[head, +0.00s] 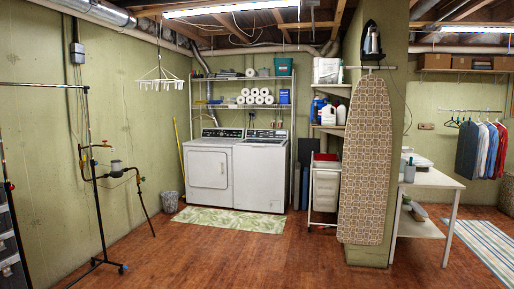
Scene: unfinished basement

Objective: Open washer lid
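The washer (260,178) is the white top-loading machine on the right of a pair against the back wall. Its lid (262,143) looks flat and closed on top, below a dark control panel (267,134) at the back. It is far off and small in the head view, so the lid's edge and any handle are hard to make out. Neither of my grippers is in view.
A white dryer (208,169) with a front door touches or nearly touches the washer's left. A green patterned mat (230,219) lies in front. A wheeled white cart (325,188) and ironing board (365,165) stand right, a black rack (97,200) left. The middle floor is clear.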

